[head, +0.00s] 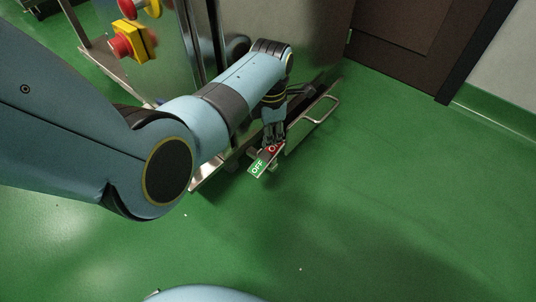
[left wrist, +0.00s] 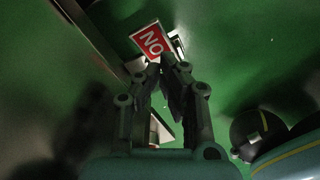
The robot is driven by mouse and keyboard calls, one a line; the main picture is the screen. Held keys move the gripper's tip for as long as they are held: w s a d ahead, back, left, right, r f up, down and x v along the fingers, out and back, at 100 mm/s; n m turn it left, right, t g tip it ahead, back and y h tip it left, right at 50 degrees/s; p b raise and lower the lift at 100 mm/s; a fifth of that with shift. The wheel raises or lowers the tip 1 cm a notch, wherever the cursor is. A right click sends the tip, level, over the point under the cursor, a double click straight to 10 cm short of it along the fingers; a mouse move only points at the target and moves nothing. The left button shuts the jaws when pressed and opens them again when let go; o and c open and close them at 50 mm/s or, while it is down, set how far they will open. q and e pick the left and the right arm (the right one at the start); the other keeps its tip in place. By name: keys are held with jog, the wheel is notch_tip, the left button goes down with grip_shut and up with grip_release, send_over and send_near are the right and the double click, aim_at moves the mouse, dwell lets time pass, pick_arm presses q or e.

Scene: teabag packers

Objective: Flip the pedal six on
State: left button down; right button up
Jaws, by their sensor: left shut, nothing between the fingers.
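The pedal is low at the foot of the metal machine. In the head view it shows a green plate marked OFF (head: 258,166) and a red part (head: 275,148) beside it. My right gripper is not in view.
A metal bar handle (head: 322,110) juts out just right of the pedal. A yellow box with a red button (head: 133,42) is at the upper left. A brown door (head: 405,40) stands behind. The green floor (head: 380,210) in front and to the right is clear.

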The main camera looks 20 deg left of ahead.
aim_at(270, 151)
pick_arm(q)
jog(key=shift+f+b, duration=1.05)
jog(key=shift+f, duration=0.9)
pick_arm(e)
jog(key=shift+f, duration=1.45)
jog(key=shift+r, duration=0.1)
pick_arm(q)
notch_tip(270, 151, up, 4)
jog(key=p, duration=0.3)
jog(key=shift+f, duration=0.2)
jog(key=shift+r+p, duration=1.65)
jog(key=shift+r, duration=0.15)
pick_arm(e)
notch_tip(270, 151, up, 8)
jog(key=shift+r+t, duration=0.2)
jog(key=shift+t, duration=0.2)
pick_arm(q)
jog(key=shift+f, duration=0.1)
